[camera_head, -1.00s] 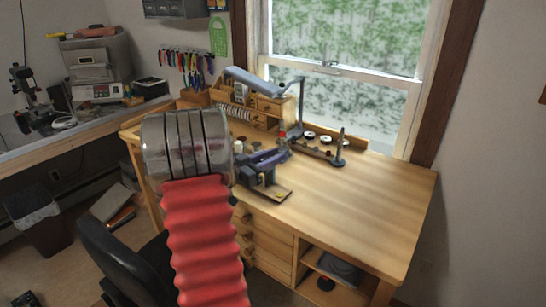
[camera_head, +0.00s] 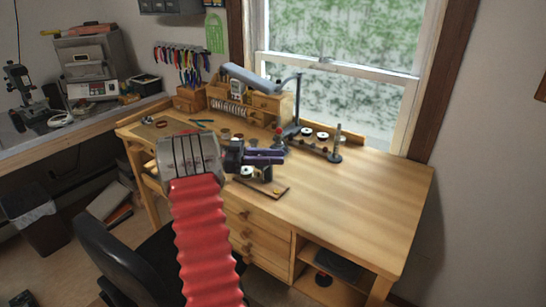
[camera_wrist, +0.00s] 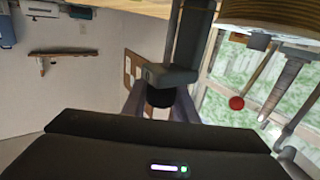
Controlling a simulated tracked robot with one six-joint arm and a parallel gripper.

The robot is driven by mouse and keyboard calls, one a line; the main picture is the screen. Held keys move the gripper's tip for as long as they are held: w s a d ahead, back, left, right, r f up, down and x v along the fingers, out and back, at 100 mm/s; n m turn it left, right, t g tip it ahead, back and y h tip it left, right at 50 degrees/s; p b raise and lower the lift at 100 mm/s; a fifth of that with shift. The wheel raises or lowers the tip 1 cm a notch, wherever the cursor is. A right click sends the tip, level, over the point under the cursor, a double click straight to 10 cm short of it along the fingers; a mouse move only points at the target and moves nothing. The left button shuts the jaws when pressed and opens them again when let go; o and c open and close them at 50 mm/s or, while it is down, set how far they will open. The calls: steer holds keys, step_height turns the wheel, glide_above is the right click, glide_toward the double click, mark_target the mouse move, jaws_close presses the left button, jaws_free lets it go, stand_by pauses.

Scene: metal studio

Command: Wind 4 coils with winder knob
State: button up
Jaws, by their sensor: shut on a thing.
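The winder stands on a small dark-edged wooden board (camera_head: 268,188) on the bench, with dark and silver parts (camera_head: 250,173) above the board. My gripper (camera_head: 272,155) is over the winder, its purple-grey fingers pointing right. In the wrist view, the black winder knob (camera_wrist: 160,98) sits between my two fingers at the end of the grey crank arm (camera_wrist: 186,50). My gripper (camera_wrist: 158,108) is shut on the knob. My fingers hide part of the winder in the head view. I cannot make out the coils or count any turns.
The wooden bench (camera_head: 350,200) is clear on its right side. A lamp (camera_head: 297,100), a post on a round base (camera_head: 336,148) and a drawer organiser (camera_head: 262,105) stand behind the winder. A black chair (camera_head: 120,262) is at the front left.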

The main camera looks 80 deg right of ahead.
steer(key=shift+a+m+y, duration=0.1)
steer(key=shift+m+y, duration=0.3)
steer(key=shift+y, duration=0.3)
steer(key=o, duration=1)
steer(key=shift+o, duration=0.2)
steer(key=shift+r, duration=0.15)
step_height(320, 180, up, 10)
steer(key=shift+f, duration=0.2)
